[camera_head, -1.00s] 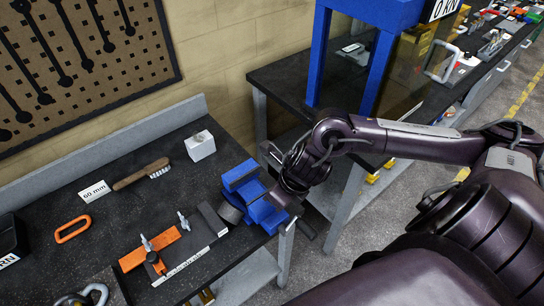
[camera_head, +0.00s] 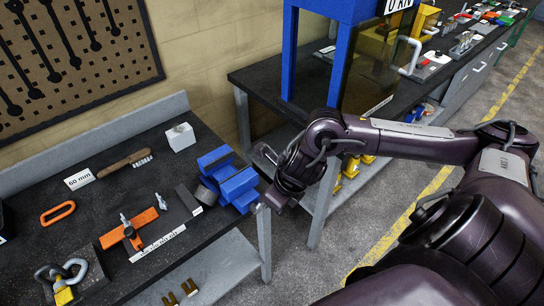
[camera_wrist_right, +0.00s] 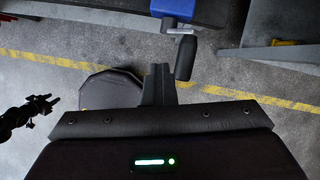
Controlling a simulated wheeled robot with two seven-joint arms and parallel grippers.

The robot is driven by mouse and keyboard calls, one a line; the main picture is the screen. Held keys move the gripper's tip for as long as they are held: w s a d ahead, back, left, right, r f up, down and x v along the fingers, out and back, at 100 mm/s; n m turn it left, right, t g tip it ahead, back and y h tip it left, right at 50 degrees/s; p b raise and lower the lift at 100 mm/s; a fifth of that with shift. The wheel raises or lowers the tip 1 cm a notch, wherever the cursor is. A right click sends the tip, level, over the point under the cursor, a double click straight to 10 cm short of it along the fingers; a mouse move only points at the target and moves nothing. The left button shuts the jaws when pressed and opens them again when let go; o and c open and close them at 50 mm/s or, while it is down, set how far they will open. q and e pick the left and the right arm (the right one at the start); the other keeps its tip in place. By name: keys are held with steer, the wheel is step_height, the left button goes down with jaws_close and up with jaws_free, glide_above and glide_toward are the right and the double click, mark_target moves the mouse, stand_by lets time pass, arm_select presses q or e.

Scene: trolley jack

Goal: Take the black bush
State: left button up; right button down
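A dark grey, round piece (camera_head: 207,193), perhaps the black bush, sits at the front left of the blue vise (camera_head: 238,188). My right gripper (camera_head: 278,196) hangs just right of the vise, past the bench edge, apart from the dark piece; its fingertips are hard to make out there. In the right wrist view its fingers (camera_wrist_right: 158,82) stand together with nothing seen between them. A black cylinder (camera_wrist_right: 185,58) shows beside them, below a grey bar on a blue part, probably the vise handle. A black jointed hand (camera_wrist_right: 25,115) at the left edge may be my left gripper.
The bench bears a white block (camera_head: 180,137), a brush (camera_head: 125,163), an orange ring (camera_head: 58,213), an orange clamp fixture (camera_head: 130,229) and shackles (camera_head: 62,274). A blue press frame (camera_head: 289,60) stands on a second bench. Open floor lies between the benches and me.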

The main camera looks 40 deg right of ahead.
steer(key=shift+c, duration=2.2)
jaws_free()
steer(key=shift+w, duration=0.1)
steer(key=shift+r, duration=0.15)
